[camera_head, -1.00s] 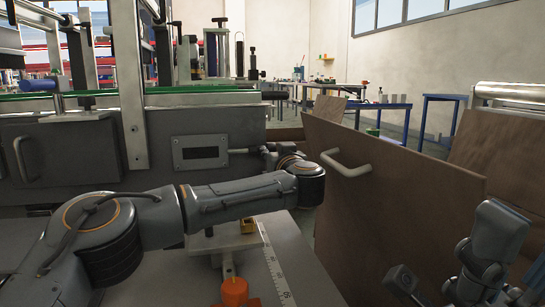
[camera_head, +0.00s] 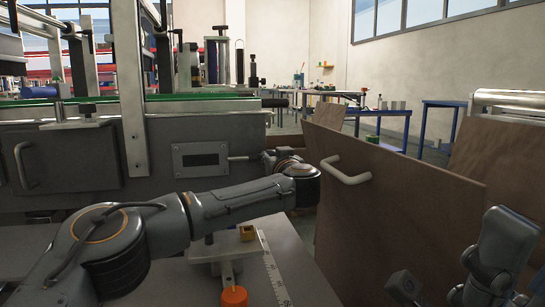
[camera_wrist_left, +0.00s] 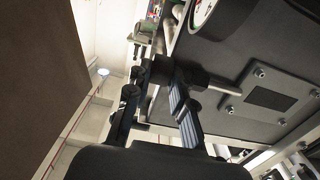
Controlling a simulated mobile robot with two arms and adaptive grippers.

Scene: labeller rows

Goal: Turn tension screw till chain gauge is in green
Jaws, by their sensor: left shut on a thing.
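My left gripper (camera_head: 264,157) is at the end of a thin metal rod, the tension screw (camera_head: 238,158), that sticks out from the grey machine front. In the left wrist view my left gripper (camera_wrist_left: 167,74) is shut on the dark knob-like end (camera_wrist_left: 183,73) of this screw. The fingers hide part of it. A plate with a dark window (camera_head: 201,156) sits left of the screw. Parts of my right arm (camera_head: 495,250) show at the lower right. Its gripper state is unclear.
A brown panel with a pale handle (camera_head: 346,173) stands close right of my left gripper. Below my forearm are an orange knob (camera_head: 234,296) and a ruler strip (camera_head: 272,275) on a grey surface. A blue table (camera_head: 440,122) stands farther back.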

